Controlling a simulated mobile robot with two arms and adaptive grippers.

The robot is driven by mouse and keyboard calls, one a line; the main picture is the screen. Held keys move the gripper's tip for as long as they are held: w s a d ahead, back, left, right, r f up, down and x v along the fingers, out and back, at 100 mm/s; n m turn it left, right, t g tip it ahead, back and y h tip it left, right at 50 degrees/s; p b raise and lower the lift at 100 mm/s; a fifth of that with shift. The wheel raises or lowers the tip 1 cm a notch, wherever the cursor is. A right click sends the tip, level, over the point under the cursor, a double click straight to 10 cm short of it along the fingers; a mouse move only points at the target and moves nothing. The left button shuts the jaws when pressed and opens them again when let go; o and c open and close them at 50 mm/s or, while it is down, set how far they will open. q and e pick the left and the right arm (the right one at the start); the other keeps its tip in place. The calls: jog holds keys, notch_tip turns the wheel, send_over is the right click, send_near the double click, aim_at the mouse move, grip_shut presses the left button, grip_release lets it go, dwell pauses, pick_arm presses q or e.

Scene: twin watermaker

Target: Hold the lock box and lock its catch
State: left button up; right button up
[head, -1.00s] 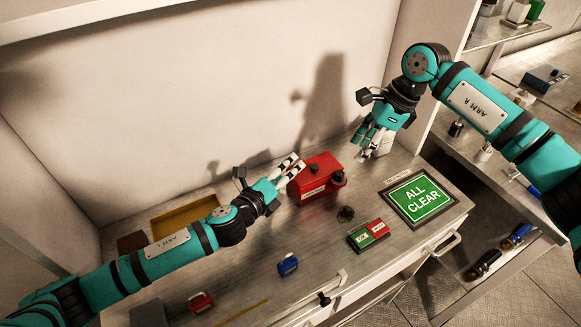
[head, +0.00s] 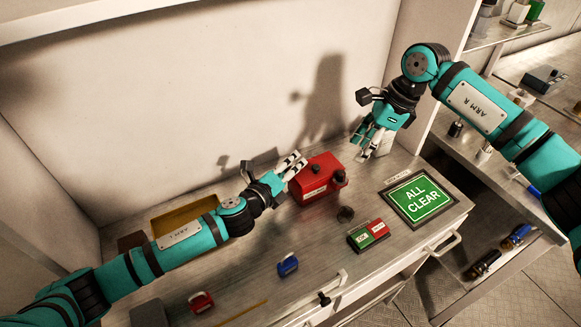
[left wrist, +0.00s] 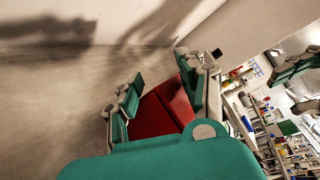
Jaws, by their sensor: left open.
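The red lock box (head: 318,182) stands on the metal bench near the back wall, with a dark round knob on its right front side. It also shows in the left wrist view (left wrist: 160,110), between the fingers. My left gripper (head: 291,165) is open at the box's left upper side, its fingertips close to it. I cannot tell whether they touch. My right gripper (head: 370,150) hangs to the right of and behind the box, apart from it. Its fingers point down, and how far they are parted is hard to see. The catch is too small to make out clearly.
A green ALL CLEAR sign (head: 418,199) lies on the right of the bench. A green and red block (head: 368,235), a blue padlock (head: 288,265) and a red padlock (head: 202,302) lie in front. A yellow tray (head: 183,215) is at the back left.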

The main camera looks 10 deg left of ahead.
pick_arm(q)
jog(key=shift+s+f, duration=0.15)
jog(key=shift+f, duration=0.05)
grip_shut()
jog(key=shift+f, duration=0.1)
jog(key=shift+s+f, duration=0.15)
jog(key=shift+f, duration=0.05)
jog(key=shift+o, duration=0.2)
grip_release()
grip_shut()
jog(key=shift+a, duration=0.1)
jog(key=o, duration=0.6)
grip_release()
jog(key=shift+c, duration=0.2)
jog(key=shift+r, duration=0.2)
